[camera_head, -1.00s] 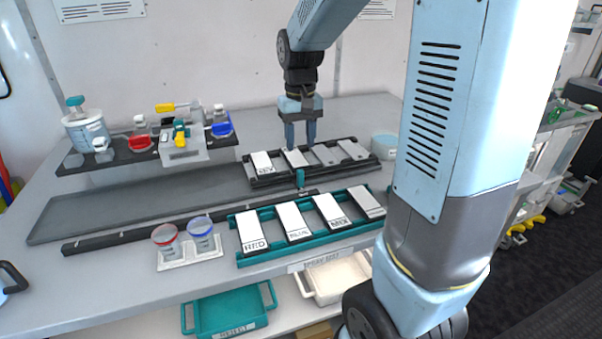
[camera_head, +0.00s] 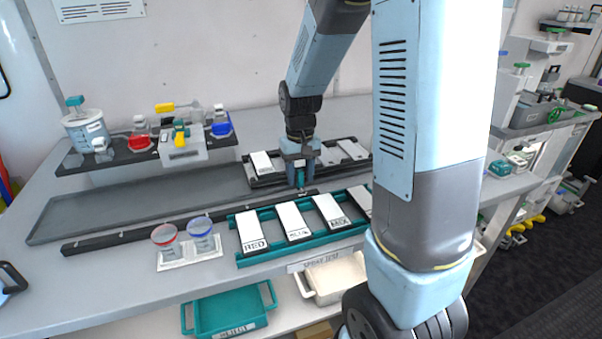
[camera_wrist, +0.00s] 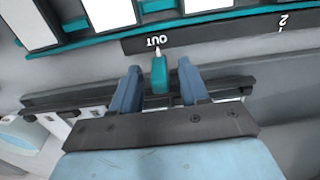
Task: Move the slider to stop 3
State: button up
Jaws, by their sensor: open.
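The slider is a small teal upright knob (camera_wrist: 159,78) with a white pointer, seen in the wrist view. Its pointer is at the OUT mark on the dark scale strip (camera_wrist: 200,33), and a mark 2 shows further right on the strip. My gripper (camera_wrist: 158,70) is open, with one blue finger on each side of the knob and small gaps visible. In the head view my gripper (camera_head: 301,178) is low at the right end of the long black rail (camera_head: 190,222) and largely hides the knob. Stop 3 cannot be made out.
A teal rack (camera_head: 245,262) of labelled white cards lies in front of the gripper, and a black card rack (camera_head: 257,184) behind it. Two cups on a white tray (camera_head: 190,262) stand in front of the rail. A grey trough (camera_head: 130,208) lies behind the rail.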

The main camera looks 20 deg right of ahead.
jog(key=shift+c, duration=0.3)
grip_shut()
jog(key=shift+d, duration=0.1)
